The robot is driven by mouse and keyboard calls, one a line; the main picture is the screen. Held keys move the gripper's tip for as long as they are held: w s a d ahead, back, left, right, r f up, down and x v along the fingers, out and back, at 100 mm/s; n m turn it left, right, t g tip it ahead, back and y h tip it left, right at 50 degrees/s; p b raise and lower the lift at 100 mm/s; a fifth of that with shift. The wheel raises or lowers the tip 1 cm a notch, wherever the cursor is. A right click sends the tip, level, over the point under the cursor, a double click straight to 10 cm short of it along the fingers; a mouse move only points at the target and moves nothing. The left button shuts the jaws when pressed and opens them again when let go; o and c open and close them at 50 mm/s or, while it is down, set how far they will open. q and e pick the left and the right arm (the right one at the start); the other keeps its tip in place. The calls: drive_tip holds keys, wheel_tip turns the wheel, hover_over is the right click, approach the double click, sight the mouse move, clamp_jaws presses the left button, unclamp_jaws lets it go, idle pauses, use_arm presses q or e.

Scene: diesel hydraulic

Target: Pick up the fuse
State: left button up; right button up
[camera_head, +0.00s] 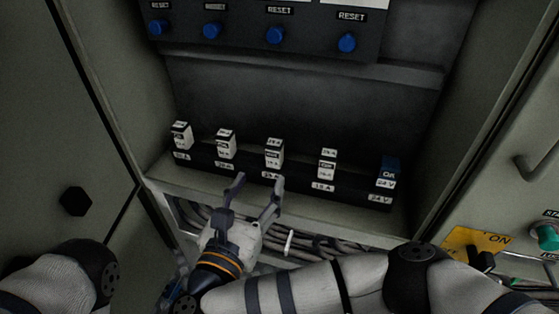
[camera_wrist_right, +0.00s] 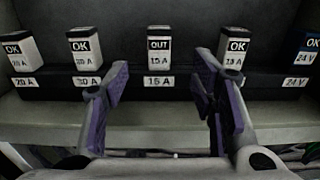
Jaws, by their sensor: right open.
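A row of small fuses stands upright in a black strip in the cabinet. In the wrist view, the middle fuse (camera_wrist_right: 159,52) reads OUT and has a 15 A label below it; it also shows in the head view (camera_head: 274,153). The other fuses read OK: two white ones to its left (camera_wrist_right: 85,50) (camera_wrist_right: 20,52), a white one to its right (camera_wrist_right: 234,49) and a blue one (camera_wrist_right: 308,50) at far right. My right gripper (camera_head: 256,186) is open and empty, in front of the middle fuse and apart from it; its fingers (camera_wrist_right: 161,84) straddle that fuse in the wrist view. My left gripper is out of view.
A ledge (camera_head: 300,202) runs below the fuses, with cables (camera_head: 320,243) under it. Blue RESET buttons (camera_head: 275,35) are on a panel above. Cabinet side walls bound the recess. A yellow ON plate (camera_head: 468,243) is at right.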

sight(273, 156)
drive_tip(key=b+x, duration=0.2)
drive_tip(key=x, duration=0.1)
drive_tip(key=shift+w+d+f+b, duration=0.1)
drive_tip(key=shift+w+f+b, duration=0.1)
drive_tip(key=shift+b, duration=0.1)
drive_tip(key=x, duration=0.4)
drive_tip(key=b+x, duration=0.1)
drive_tip(key=x, duration=0.1)
drive_tip(key=shift+w+r, duration=0.25)
drive_tip(key=shift+w, duration=0.1)
drive_tip(key=shift+w+d+r, duration=0.1)
drive_tip(key=shift+w+d, duration=0.05)
drive_tip(key=shift+w, duration=0.25)
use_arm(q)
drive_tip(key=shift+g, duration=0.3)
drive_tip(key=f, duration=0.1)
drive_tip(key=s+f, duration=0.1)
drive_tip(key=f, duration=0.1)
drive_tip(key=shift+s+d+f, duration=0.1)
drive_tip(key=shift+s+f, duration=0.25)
use_arm(e)
clamp_jaws()
